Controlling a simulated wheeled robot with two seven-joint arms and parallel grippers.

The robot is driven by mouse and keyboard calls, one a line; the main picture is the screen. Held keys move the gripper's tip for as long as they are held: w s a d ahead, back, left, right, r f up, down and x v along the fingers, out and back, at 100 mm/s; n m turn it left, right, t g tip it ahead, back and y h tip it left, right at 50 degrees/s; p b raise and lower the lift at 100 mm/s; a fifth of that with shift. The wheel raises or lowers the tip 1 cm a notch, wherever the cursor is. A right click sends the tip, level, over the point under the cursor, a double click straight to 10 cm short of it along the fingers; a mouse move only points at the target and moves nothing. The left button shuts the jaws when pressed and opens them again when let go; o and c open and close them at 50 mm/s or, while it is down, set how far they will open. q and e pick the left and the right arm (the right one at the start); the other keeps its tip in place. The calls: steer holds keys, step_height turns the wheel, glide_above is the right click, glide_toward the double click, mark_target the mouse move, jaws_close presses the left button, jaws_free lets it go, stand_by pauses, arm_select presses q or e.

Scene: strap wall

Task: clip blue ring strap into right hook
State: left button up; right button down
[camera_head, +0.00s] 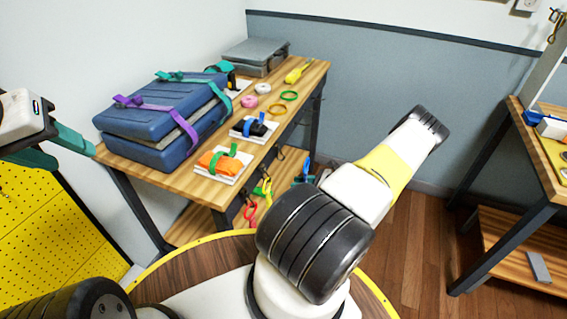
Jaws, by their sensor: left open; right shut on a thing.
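No blue ring strap can be made out for certain. A blue strap (247,127) lies around a black item on a white plate on the wooden table. A small blue item (308,166) also shows below the table's right edge. Brass-coloured hook-like pieces (557,17) show at the top right corner; whether one is the right hook cannot be told. My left gripper (74,158), with teal fingers, is open and empty left of the blue cases. My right arm reaches up and right across the middle; its gripper and whatever it holds are out of sight.
Blue cases (150,118) with purple and teal straps stand on the wooden table (205,188). An orange bundle (215,162), rings and a yellow tool (298,72) lie beside them. Another table (515,125) stands right. A yellow pegboard (45,225) is at left. Floor between the tables is clear.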

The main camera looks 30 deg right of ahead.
steer(key=r+x, duration=0.1)
steer(key=x, duration=0.9)
steer(key=shift+w+a, duration=0.4)
steer(key=shift+w, duration=0.05)
stand_by(1.2)
stand_by(0.6)
steer(key=c, duration=1.1)
jaws_free()
steer(key=shift+c, duration=0.2)
